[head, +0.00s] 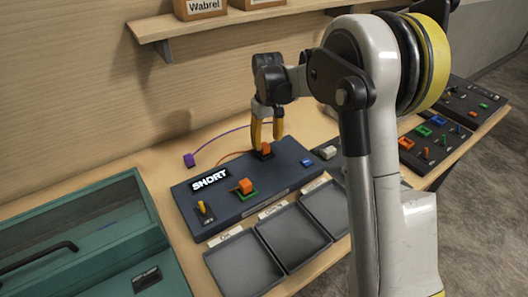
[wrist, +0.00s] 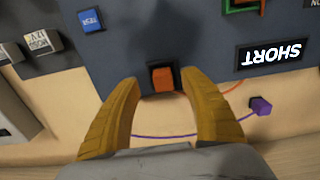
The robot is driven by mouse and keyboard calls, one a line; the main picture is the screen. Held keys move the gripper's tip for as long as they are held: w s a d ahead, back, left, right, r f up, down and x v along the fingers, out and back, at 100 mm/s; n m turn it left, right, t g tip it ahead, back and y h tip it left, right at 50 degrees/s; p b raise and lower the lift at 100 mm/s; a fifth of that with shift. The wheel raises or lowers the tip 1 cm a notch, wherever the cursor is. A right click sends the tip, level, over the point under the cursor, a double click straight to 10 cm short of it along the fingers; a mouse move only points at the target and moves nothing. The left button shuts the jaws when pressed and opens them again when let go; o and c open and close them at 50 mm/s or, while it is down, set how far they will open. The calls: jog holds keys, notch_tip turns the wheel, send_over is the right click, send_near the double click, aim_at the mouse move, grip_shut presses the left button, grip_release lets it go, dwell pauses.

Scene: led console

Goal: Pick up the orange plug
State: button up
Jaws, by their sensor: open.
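The orange plug (wrist: 162,78) sits in a dark socket near the far edge of the dark console (head: 225,212). In the head view an orange block (head: 265,149) shows at that spot, just under my gripper. My gripper (head: 266,137) points down over it, and its yellow fingers are open. In the wrist view the two fingertips (wrist: 165,92) stand on either side of the orange plug, with gaps between. A second orange block (head: 245,186) sits in a green frame on the console. An orange cable runs along the console's back edge.
A purple plug (head: 189,160) with a purple cable lies on the table behind the console. A "SHORT" display (head: 209,179) and a blue button (head: 307,162) are on the console. Grey trays (head: 243,262) lie in front. A teal case (head: 85,240) stands left, and a shelf is above.

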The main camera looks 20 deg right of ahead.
aim_at(266, 146)
jog(key=f+b, duration=0.1)
jog(key=f, duration=0.3)
jog(key=shift+w+a+f+b, duration=0.1)
jog(key=shift+a+f+b, duration=0.1)
jog(key=shift+f+b, duration=0.15)
jog(key=shift+r, duration=0.1)
grip_shut()
